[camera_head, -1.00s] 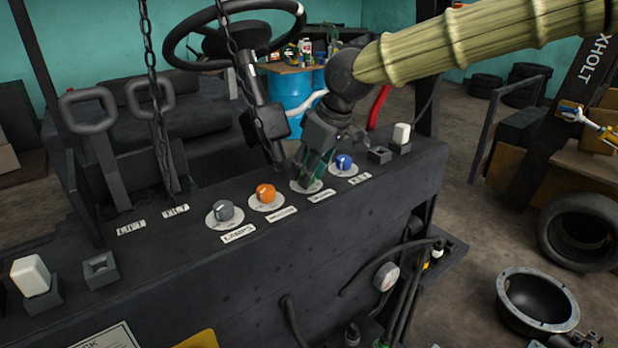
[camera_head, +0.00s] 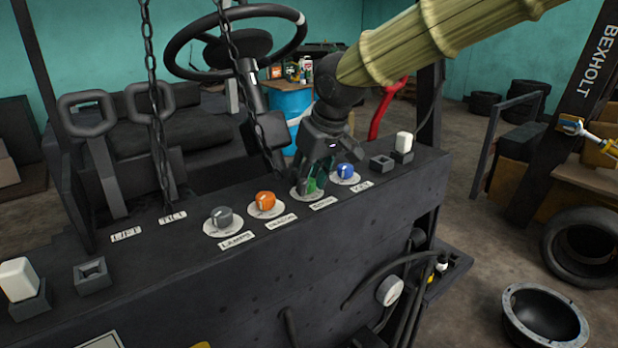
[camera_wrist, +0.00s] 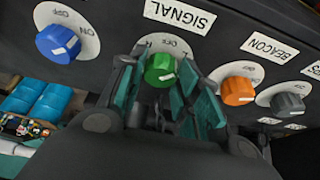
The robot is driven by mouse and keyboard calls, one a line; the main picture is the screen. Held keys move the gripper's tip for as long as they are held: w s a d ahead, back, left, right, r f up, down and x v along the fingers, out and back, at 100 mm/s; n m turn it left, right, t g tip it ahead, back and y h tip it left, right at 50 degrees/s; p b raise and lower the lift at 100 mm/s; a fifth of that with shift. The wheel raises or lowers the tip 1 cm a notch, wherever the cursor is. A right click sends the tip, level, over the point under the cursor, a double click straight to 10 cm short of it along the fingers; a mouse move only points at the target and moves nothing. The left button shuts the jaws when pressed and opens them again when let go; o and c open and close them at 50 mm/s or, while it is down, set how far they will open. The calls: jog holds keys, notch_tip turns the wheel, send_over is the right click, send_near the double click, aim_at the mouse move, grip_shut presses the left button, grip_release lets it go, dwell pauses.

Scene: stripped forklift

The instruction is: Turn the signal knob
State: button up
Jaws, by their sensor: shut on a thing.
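The signal knob is green and sits on a pale round dial under a SIGNAL label (camera_wrist: 180,15) in the wrist view. The green knob (camera_wrist: 160,70) has a white mark pointing to the lower right. My gripper (camera_wrist: 157,82) has a teal-padded finger on each side of the knob and is shut on it. In the head view my gripper (camera_head: 314,185) reaches down to the panel top (camera_head: 330,225), between the orange and blue knobs. Its fingers hide most of the green knob there.
The orange beacon knob (camera_wrist: 238,91) and grey lamps knob (camera_wrist: 287,106) are to the right in the wrist view; the blue knob (camera_wrist: 58,40) is to the left. In the head view the steering wheel (camera_head: 235,75) and hanging chains (camera_head: 240,75) are left of my arm.

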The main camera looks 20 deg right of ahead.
jog(key=shift+w+r, duration=0.1)
jog(key=shift+r, duration=0.05)
jog(key=o, duration=1)
jog(key=shift+o, duration=0.2)
jog(key=shift+v, duration=1.75)
jog(key=shift+s+d+r, duration=0.1)
jog(key=shift+s+r, duration=0.1)
jog(key=shift+r, duration=0.25)
jog(key=a+v, duration=0.1)
jog(key=v, duration=0.6)
jog(key=shift+d, duration=0.55)
jog(key=shift+s+r, duration=0.1)
jog(key=shift+r, duration=0.1)
